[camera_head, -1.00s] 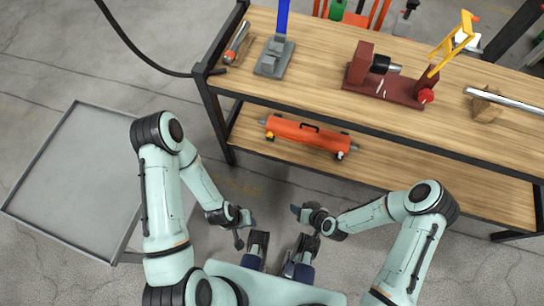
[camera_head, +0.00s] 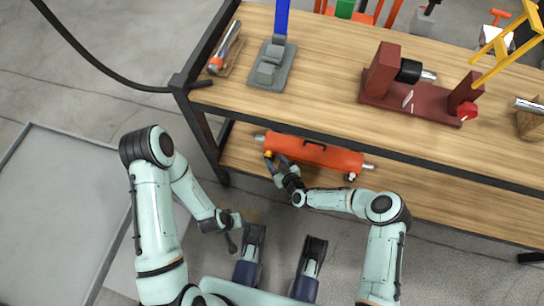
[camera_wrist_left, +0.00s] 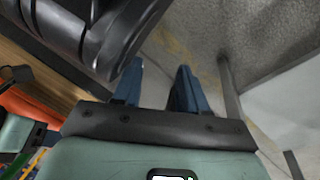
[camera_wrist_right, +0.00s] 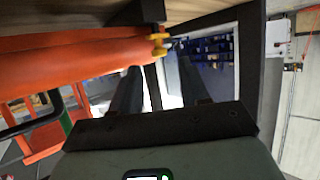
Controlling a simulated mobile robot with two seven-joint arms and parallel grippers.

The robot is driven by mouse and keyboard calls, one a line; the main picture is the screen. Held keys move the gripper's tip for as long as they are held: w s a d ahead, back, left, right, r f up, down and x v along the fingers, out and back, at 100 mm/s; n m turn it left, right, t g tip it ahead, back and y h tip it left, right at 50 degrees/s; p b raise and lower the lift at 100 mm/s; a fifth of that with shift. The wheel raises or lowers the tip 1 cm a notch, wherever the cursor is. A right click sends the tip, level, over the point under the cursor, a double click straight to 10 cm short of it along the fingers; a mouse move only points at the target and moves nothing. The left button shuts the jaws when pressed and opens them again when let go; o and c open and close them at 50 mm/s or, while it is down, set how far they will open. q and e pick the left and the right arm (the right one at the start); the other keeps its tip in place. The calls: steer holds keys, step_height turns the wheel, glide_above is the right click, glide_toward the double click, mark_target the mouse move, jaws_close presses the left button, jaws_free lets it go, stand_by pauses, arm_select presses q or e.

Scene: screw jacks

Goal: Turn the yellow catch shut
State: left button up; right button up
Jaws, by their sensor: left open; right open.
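The yellow catch (camera_head: 268,154) is a small piece at the left end of the orange cylinder (camera_head: 315,153), which lies on the lower shelf. In the right wrist view the yellow catch (camera_wrist_right: 158,42) shows just beyond the fingertips, roughly centred between them. My right gripper (camera_head: 276,162) is open and empty, close to the catch from the front; I cannot tell whether it touches. Its fingers (camera_wrist_right: 157,70) stand apart on both sides of the catch. My left gripper (camera_head: 232,240) is open and empty, low in front of the bench; its fingers also show in the left wrist view (camera_wrist_left: 159,72).
The workbench top (camera_head: 325,80) overhangs the lower shelf, with its dark front edge (camera_head: 350,148) above the cylinder. A bench leg (camera_head: 205,130) stands left of the cylinder. A dark red fixture (camera_head: 420,105) and a grey block (camera_head: 270,75) stand on top. Open floor lies in front.

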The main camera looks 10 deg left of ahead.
mark_target(269, 153)
arm_select(q)
steer(key=shift+s+a+f+g+b, duration=0.15)
steer(key=shift+s+f+g+b, duration=0.15)
steer(key=shift+s+f, duration=0.4)
steer(key=shift+s+a+f+g+b, duration=0.1)
steer(key=shift+s+f+g+b, duration=0.15)
steer(key=shift+s+f, duration=0.4)
arm_select(e)
steer(key=shift+x, duration=1.85)
arm_select(q)
steer(key=shift+s+r, duration=0.1)
steer(key=shift+r, duration=0.05)
arm_select(e)
jaws_close()
arm_select(q)
steer(key=shift+r, duration=0.1)
